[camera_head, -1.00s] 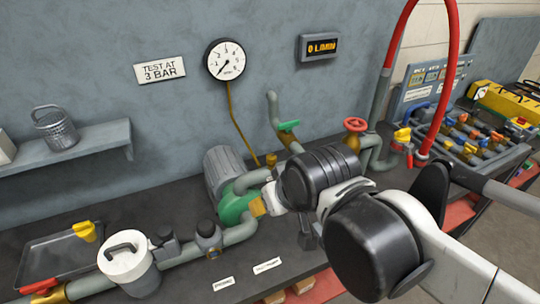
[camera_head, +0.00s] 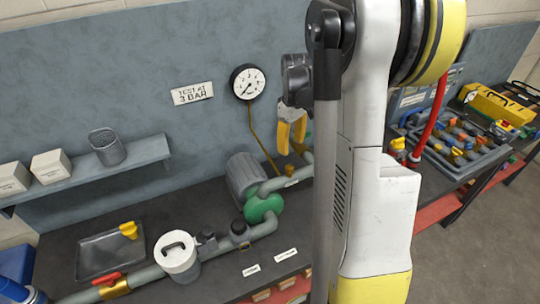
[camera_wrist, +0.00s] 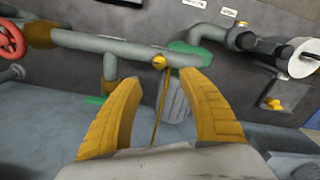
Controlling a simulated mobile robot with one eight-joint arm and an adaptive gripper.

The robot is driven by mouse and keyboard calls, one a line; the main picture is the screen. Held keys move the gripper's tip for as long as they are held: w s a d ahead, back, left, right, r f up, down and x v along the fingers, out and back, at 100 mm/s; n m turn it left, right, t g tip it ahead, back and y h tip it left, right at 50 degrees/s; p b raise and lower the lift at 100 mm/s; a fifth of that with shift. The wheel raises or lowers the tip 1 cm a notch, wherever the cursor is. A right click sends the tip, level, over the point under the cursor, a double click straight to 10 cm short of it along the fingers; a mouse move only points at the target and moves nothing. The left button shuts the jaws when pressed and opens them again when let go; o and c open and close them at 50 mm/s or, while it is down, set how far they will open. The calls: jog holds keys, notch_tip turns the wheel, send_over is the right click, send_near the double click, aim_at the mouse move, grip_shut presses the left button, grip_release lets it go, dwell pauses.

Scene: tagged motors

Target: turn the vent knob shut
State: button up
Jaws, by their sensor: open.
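A small round brass knob, which looks like the vent knob (camera_wrist: 159,62), sits on the grey pipe (camera_wrist: 110,46) in the wrist view. A thin yellow tube runs by it. My gripper (camera_head: 291,150) points down above the pipe, in front of the wall. In the wrist view its two yellow fingers (camera_wrist: 158,78) are spread apart with nothing between them. The knob appears beyond the fingertips, roughly centred between them. I see no contact. The knob's turn position cannot be told.
The pressure gauge (camera_head: 247,82) hangs on the wall left of my gripper. The green pump (camera_head: 263,208) stands below it. A red handwheel (camera_wrist: 10,40) and a green lever (camera_wrist: 97,99) are near the pipe. My arm hides part of the bench.

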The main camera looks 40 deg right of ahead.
aim_at(290, 166)
notch_tip(290, 166, down, 11)
jog(key=shift+r+b, duration=0.15)
jog(key=shift+b, duration=0.6)
grip_shut()
